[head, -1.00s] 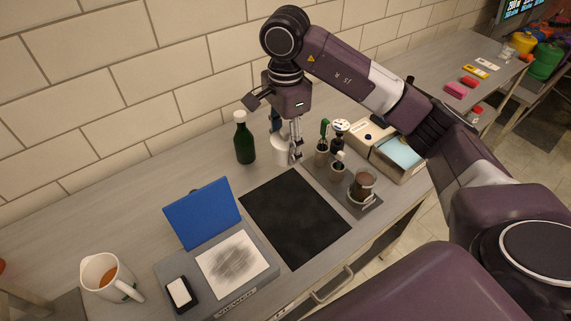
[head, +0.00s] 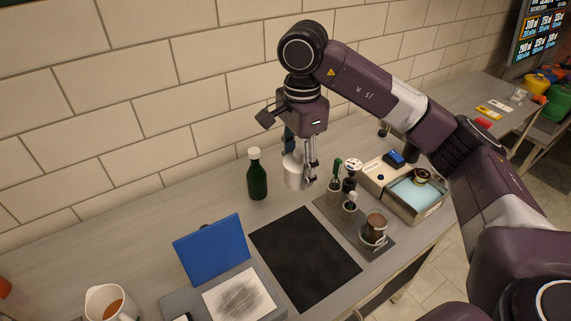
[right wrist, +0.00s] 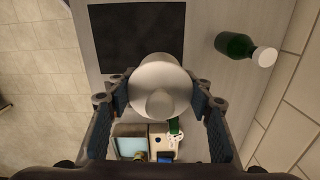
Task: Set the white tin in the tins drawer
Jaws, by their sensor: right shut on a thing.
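The white tin (head: 293,173) is upright between the fingers of my right gripper (head: 303,175), which is shut on it over the back of the bench, right of the green bottle. It seems to be slightly above the bench top. In the right wrist view the tin (right wrist: 160,85) fills the space between the finger pads, its round knobbed top facing the camera. The tins drawer cannot be made out in the current views. My left gripper is not in view.
The green bottle (head: 257,175) stands close left of the tin. A black mat (head: 305,257) lies in front. Brushes, a brown jar (head: 374,229) and an open box (head: 416,198) crowd the right. A blue-lidded case (head: 212,250) and a mug (head: 107,304) are front left.

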